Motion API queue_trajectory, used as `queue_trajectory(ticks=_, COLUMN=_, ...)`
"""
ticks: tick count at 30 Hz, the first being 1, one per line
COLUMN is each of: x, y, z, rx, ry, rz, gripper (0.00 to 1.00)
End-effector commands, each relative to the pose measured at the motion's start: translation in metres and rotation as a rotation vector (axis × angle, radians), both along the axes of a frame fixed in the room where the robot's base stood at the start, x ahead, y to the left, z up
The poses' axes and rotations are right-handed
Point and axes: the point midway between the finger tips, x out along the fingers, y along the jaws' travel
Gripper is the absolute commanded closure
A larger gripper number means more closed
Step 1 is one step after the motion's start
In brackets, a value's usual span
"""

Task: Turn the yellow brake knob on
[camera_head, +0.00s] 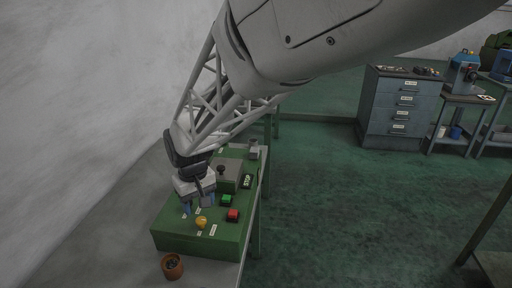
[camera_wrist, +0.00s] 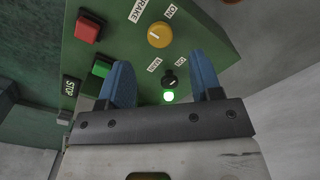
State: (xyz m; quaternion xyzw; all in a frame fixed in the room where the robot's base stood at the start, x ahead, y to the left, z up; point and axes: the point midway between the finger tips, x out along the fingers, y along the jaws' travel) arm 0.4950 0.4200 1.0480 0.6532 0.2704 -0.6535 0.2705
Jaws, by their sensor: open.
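The yellow brake knob (camera_head: 201,222) sits on top of the green control box (camera_head: 178,242), near its front edge. In the wrist view the yellow knob (camera_wrist: 160,34) is round with a white pointer mark, between the "BRAKE" label (camera_wrist: 137,10) and the "ON" label (camera_wrist: 172,11). The mark points roughly midway between these labels and my fingers. My gripper (camera_head: 196,205) is open and empty, its blue fingers just beyond the knob in the head view. In the wrist view my gripper (camera_wrist: 160,62) has its fingers apart, with the knob ahead of the gap, not between them.
A green button (camera_wrist: 102,68) is close to one finger, with a red button (camera_wrist: 88,28) farther off. A brown pot (camera_head: 172,266) stands in front of the box.

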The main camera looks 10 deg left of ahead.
Motion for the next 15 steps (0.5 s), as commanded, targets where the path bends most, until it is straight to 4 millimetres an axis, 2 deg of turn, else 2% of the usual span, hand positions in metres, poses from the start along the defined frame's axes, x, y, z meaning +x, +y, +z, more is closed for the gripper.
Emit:
queue_trajectory(ticks=9, x=0.0, y=0.0, z=-0.039, rx=-0.001, ry=0.001, rz=0.0, gripper=0.41)
queue_trajectory(ticks=15, x=0.0, y=0.0, z=-0.054, rx=0.0, ry=0.0, rz=0.0, gripper=0.41)
